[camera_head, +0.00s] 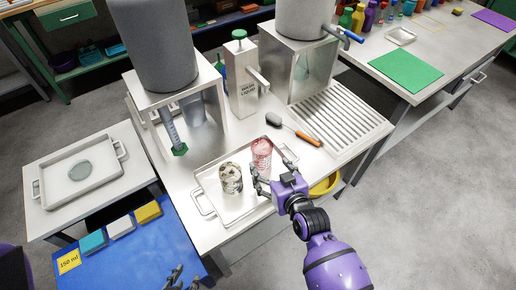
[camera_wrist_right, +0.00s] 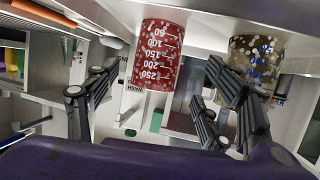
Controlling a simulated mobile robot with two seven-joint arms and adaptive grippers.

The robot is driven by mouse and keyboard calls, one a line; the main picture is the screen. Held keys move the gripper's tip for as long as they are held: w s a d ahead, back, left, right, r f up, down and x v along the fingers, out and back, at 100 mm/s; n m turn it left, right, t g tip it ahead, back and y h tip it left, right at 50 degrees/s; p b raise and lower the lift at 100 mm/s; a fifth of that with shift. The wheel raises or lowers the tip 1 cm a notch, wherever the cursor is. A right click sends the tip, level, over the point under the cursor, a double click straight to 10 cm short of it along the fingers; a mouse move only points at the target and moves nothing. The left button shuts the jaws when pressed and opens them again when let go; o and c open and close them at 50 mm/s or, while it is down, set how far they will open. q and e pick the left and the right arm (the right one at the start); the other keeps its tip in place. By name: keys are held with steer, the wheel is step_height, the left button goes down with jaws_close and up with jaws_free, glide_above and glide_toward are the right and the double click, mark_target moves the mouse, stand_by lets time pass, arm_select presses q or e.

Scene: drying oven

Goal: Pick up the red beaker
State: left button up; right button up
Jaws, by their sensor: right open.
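The red beaker (camera_head: 262,152) has white graduation marks and stands upright on a metal tray (camera_head: 205,182) in the head view. It shows upside down in the right wrist view (camera_wrist_right: 163,52). My right gripper (camera_head: 274,179) is open in front of it, with the beaker in line with the gap between the fingers (camera_wrist_right: 160,85). Neither finger visibly grips it. A clear beaker with dark and pale speckles (camera_head: 231,178) stands to its left, close to one finger in the wrist view (camera_wrist_right: 257,62). My left gripper (camera_head: 181,278) is partly in view at the bottom edge, its fingertips apart and empty.
A brush with an orange handle (camera_head: 306,138) lies behind the tray, beside a slotted drain rack (camera_head: 335,118). A wash-liquid dispenser (camera_head: 242,88) and two grey tanks on metal stands rise behind. A blue mat (camera_head: 120,262) with coloured blocks lies front left.

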mark_target(266, 161)
steer(key=x, duration=0.7)
steer(key=shift+w+d+f, duration=0.1)
steer(key=shift+w+f, duration=0.1)
steer(key=c, duration=1.3)
